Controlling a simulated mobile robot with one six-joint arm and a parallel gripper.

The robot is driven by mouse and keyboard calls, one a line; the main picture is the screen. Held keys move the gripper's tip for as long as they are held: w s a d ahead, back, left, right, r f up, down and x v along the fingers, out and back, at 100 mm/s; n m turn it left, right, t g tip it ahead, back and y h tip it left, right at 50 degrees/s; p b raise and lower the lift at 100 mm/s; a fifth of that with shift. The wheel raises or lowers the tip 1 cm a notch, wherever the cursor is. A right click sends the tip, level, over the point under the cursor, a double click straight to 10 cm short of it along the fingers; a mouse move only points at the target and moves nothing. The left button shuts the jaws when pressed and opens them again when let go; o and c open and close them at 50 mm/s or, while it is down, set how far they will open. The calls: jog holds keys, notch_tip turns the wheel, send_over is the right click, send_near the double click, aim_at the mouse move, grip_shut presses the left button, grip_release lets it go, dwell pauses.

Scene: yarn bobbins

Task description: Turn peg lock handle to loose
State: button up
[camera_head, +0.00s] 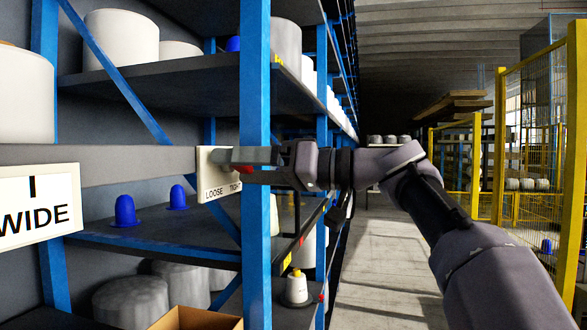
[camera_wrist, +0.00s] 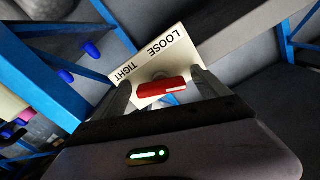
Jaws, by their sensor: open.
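The lock plate (camera_head: 213,188), cream with the words LOOSE and TIGHT, is fixed at the end of a grey beam beside a blue post. It also shows in the wrist view (camera_wrist: 152,57), turned at an angle. The red peg lock handle (camera_wrist: 161,93) lies across the plate's lower part in the wrist view; in the head view only a bit of red (camera_head: 246,169) shows by my gripper. My gripper (camera_wrist: 162,88) is open, with one finger on each side of the handle. I cannot tell whether either finger touches it.
Blue posts (camera_head: 256,120) and dark shelves (camera_head: 190,85) with white yarn bobbins (camera_head: 121,38) stand close around my gripper. Blue pegs (camera_head: 125,211) stand on the shelf below. A WIDE sign (camera_head: 37,205) hangs at left. The aisle floor (camera_head: 385,265) is clear; a yellow fence (camera_head: 499,150) stands right.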

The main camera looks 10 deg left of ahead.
jog(key=s+d+p, duration=0.1)
jog(key=d, duration=1.6)
jog(key=shift+s+d, duration=0.15)
